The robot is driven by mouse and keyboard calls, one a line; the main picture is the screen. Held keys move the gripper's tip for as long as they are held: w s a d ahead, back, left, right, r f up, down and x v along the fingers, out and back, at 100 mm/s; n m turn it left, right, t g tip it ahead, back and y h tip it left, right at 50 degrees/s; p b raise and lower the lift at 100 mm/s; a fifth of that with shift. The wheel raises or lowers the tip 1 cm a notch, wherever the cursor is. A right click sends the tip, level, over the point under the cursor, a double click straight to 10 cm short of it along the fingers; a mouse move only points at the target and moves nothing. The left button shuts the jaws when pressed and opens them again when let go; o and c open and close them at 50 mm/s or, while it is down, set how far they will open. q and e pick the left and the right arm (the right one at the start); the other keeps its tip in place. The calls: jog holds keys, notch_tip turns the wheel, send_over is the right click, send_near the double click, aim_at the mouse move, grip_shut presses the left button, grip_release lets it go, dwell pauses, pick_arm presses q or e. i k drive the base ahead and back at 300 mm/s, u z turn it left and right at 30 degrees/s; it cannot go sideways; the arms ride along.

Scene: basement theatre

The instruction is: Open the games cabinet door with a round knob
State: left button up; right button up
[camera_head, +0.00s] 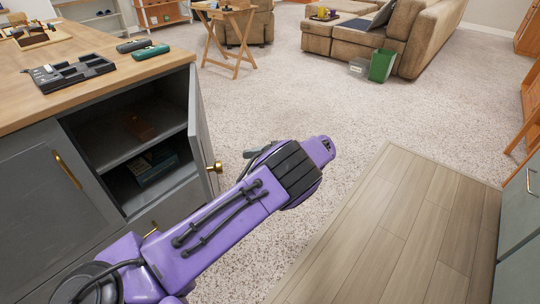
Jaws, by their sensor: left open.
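The grey games cabinet (28,180) stands at the left under a wooden top. Its door (197,130) is swung well open and seen nearly edge-on, and the shelf and inside of the cabinet show. The round brass knob (214,167) is on the door's outer side, facing right. My purple left arm comes in from the lower left and passes in front of the door's lower part. My left gripper (254,153) is just right of the knob, apart from it, open and mostly hidden behind the wrist. Nothing shows in it. My right gripper is not in view.
A black tray (70,73) and two dark cases (150,51) lie on the cabinet top (100,45). A dark box (155,166) sits inside. Carpet beyond the door is clear up to a folding table (232,40), a green bin (382,65) and a brown sofa (415,45).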

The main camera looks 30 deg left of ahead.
aim_at(198, 134)
jog(key=z, duration=0.1)
jog(key=k, duration=0.95)
